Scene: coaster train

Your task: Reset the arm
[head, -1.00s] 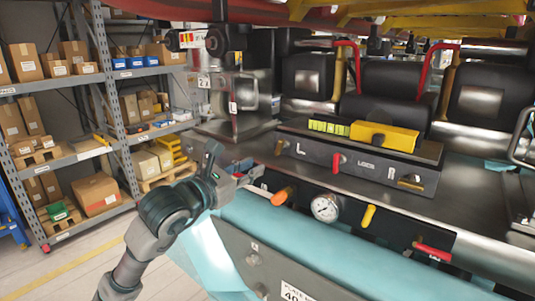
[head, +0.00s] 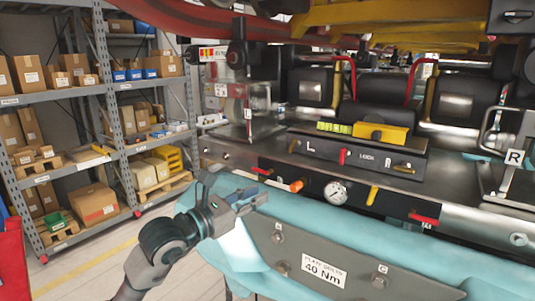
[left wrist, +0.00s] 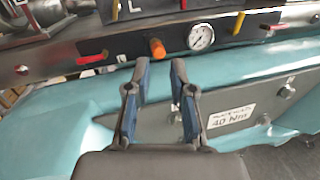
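My left arm comes in from the lower left of the head view. Its gripper (head: 252,196) is in front of the teal-padded edge of the machine, below the orange knob (head: 296,186). In the left wrist view the two blue-padded fingers (left wrist: 158,82) stand apart with nothing between them. Beyond them are the teal cover (left wrist: 75,115), the orange knob and the pressure gauge (left wrist: 201,37). My right gripper does not show in either view.
A control box with a yellow block (head: 381,132) sits on the machine's top. A plate marked 40 Nm (head: 324,270) is on the front. Grey shelves (head: 112,100) with cardboard boxes stand at the left. Open floor (head: 100,262) lies between shelves and machine.

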